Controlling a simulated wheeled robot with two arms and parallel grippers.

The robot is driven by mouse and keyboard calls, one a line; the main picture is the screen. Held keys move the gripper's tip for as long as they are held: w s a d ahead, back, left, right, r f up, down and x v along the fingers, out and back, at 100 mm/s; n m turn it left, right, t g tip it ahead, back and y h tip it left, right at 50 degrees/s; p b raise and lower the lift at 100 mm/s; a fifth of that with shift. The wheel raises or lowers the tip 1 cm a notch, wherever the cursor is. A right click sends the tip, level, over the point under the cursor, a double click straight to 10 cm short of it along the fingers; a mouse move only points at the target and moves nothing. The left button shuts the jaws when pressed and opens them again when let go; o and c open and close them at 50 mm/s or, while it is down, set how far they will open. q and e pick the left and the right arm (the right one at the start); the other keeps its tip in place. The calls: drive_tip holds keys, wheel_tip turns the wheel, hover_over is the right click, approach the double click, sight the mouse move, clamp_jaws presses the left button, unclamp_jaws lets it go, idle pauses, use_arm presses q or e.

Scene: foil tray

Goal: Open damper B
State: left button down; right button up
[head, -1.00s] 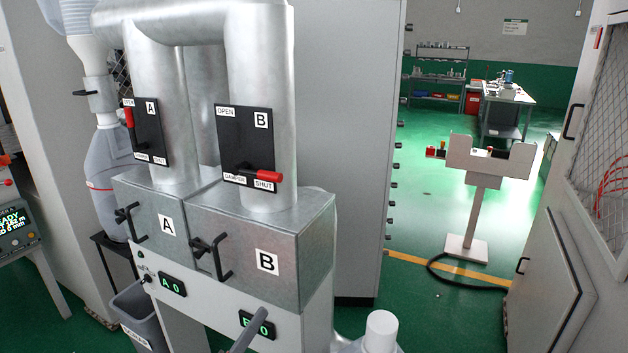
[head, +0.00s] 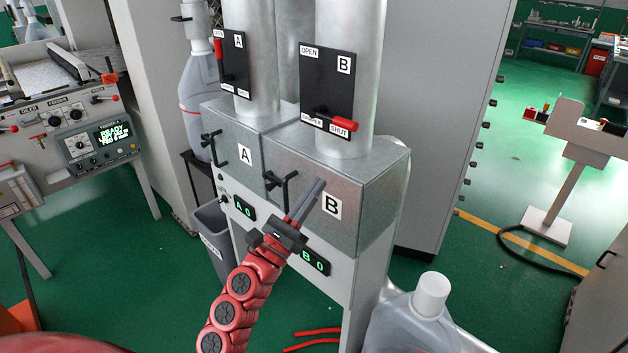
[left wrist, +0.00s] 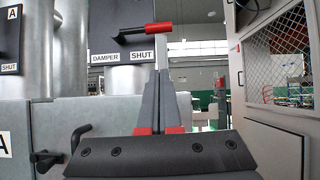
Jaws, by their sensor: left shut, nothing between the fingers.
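Damper B is a black plate (head: 318,80) on the right-hand metal pipe, marked OPEN at the top and SHUT at the lower right. Its red-gripped lever (head: 343,124) points right, at SHUT. In the left wrist view the lever (left wrist: 158,27) lies across the top, above the fingertips. My left gripper (head: 320,183) is shut and empty, in front of the B box and below the lever, apparently not touching it. In the left wrist view its fingers (left wrist: 163,78) point up and away. My right gripper is not in view.
Damper A (head: 235,68) is on the left pipe, its red lever up towards OPEN. Metal boxes A (head: 235,140) and B (head: 370,180) have black handles and sit under the pipes. A plastic jug (head: 415,320) stands at the lower right. A grey cabinet (head: 450,130) stands behind.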

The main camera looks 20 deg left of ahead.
sight(337, 118)
use_arm(q)
drive_tip(key=w+d+r+p, duration=0.2)
drive_tip(key=w+r+p, duration=0.4)
drive_tip(key=r, duration=0.2)
drive_tip(key=shift+w, duration=0.2)
drive_tip(key=shift+f, duration=0.1)
